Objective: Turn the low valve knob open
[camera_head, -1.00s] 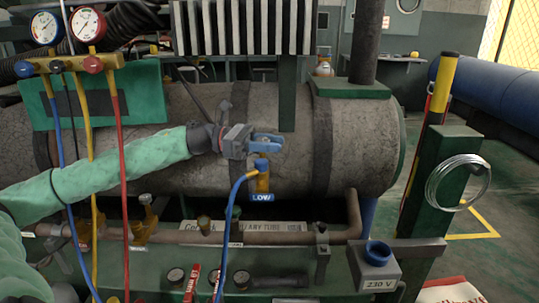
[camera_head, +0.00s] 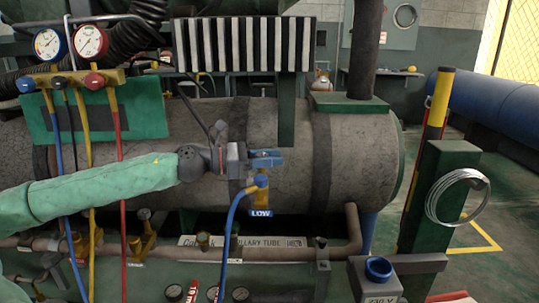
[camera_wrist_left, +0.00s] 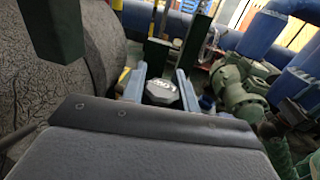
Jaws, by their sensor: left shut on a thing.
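The low valve is a brass fitting (camera_head: 263,199) with a blue LOW label (camera_head: 261,212), standing in front of the grey tank (camera_head: 350,150). A blue hose (camera_head: 228,225) joins it. My left gripper (camera_head: 266,158) is just above this fitting, its blue fingers pointing right. In the left wrist view, the dark many-sided low valve knob (camera_wrist_left: 160,92), with LOW on its top, sits between the two fingers of my left gripper (camera_wrist_left: 160,88), which are shut on it. In the head view the fingers hide the knob. My right gripper does not show.
Two gauges (camera_head: 89,41) on a brass manifold (camera_head: 70,79) hang at the left, with blue, yellow and red hoses. A finned block (camera_head: 245,45) is above the gripper. A green post with a wire coil (camera_head: 458,198) stands at the right. A pipe (camera_head: 310,253) runs below.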

